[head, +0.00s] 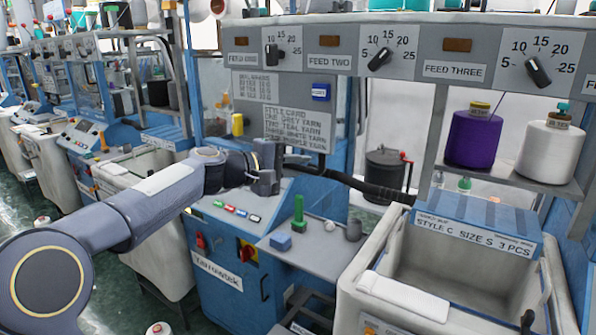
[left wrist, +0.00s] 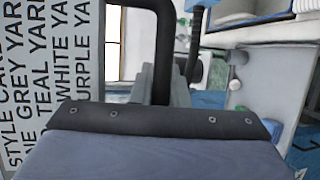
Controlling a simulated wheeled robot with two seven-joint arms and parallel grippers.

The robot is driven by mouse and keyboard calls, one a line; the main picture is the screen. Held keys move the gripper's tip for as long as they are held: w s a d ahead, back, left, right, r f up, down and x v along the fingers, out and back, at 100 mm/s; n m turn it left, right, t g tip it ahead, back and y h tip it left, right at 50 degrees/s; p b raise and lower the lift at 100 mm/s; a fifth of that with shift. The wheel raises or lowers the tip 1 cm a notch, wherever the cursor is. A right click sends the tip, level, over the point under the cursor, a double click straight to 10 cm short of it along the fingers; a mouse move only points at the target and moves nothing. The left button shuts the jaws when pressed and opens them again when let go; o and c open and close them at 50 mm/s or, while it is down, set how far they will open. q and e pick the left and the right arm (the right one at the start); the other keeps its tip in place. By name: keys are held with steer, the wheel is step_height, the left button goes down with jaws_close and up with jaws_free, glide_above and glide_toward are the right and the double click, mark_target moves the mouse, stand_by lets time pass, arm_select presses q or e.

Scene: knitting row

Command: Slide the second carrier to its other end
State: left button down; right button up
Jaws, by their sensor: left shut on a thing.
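My left gripper (head: 265,172) reaches in from the left, in front of the blue knitting machine (head: 225,262) and just below the style card (head: 296,118). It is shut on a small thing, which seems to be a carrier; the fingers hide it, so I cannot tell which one. A dark rail (head: 372,190) runs right from beside the gripper. No other carrier shows clearly. My right gripper is not in view.
A white bin (head: 383,258) stands at right. Purple (head: 474,140) and white (head: 550,152) yarn cones stand above. The feed dial panel (head: 350,50) hangs overhead.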

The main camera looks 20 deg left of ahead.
arm_select(q)
steer(key=shift+r+p, duration=0.4)
steer(key=shift+r, duration=0.8)
steer(key=c, duration=1.4)
jaws_free()
steer(key=shift+f, duration=0.2)
steer(key=b+v, duration=0.2)
steer(key=v, duration=0.5)
steer(key=shift+s+a, duration=0.3)
